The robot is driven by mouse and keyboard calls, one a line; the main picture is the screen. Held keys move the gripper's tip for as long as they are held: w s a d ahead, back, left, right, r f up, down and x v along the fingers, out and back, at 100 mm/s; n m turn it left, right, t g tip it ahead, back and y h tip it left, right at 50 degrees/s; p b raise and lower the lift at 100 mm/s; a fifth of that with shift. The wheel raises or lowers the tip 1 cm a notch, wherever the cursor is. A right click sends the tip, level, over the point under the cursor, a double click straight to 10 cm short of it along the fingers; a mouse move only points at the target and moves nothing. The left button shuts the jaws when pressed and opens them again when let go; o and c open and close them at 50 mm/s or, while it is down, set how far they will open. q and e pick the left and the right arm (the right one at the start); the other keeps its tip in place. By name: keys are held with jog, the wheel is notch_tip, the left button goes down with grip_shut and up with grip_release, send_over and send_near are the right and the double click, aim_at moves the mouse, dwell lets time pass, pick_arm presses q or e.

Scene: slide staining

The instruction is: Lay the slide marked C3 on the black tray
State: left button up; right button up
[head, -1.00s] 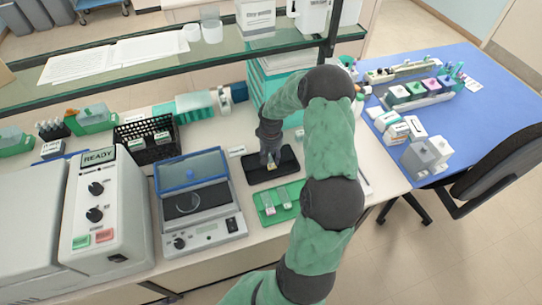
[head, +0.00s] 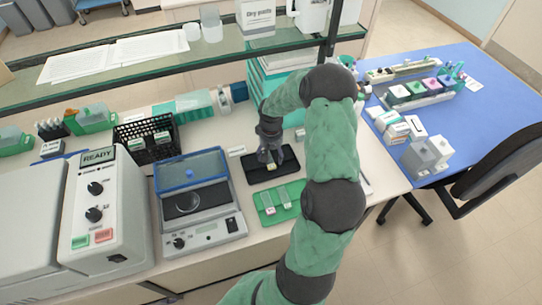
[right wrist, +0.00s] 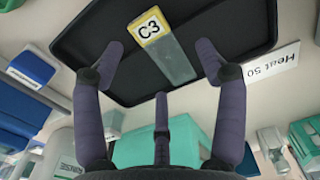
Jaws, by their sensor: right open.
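The slide marked C3 (right wrist: 172,58) lies on the black tray (right wrist: 85,45); its label is yellow-edged and its glass is clear. In the head view the black tray (head: 254,176) sits on the bench, with the slide's pale label (head: 271,167) just below my right gripper (head: 269,160). My right gripper also shows in the right wrist view (right wrist: 160,62), its fingers spread on either side of the slide and apart from it. It is open and holds nothing. My left gripper is not in view.
A green tray (head: 259,215) with two slides lies in front of the black tray. A glass shelf (head: 130,75) spans the back.

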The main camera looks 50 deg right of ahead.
notch_tip(320, 180, up, 11)
jog(key=shift+f, duration=0.15)
dwell(0.6)
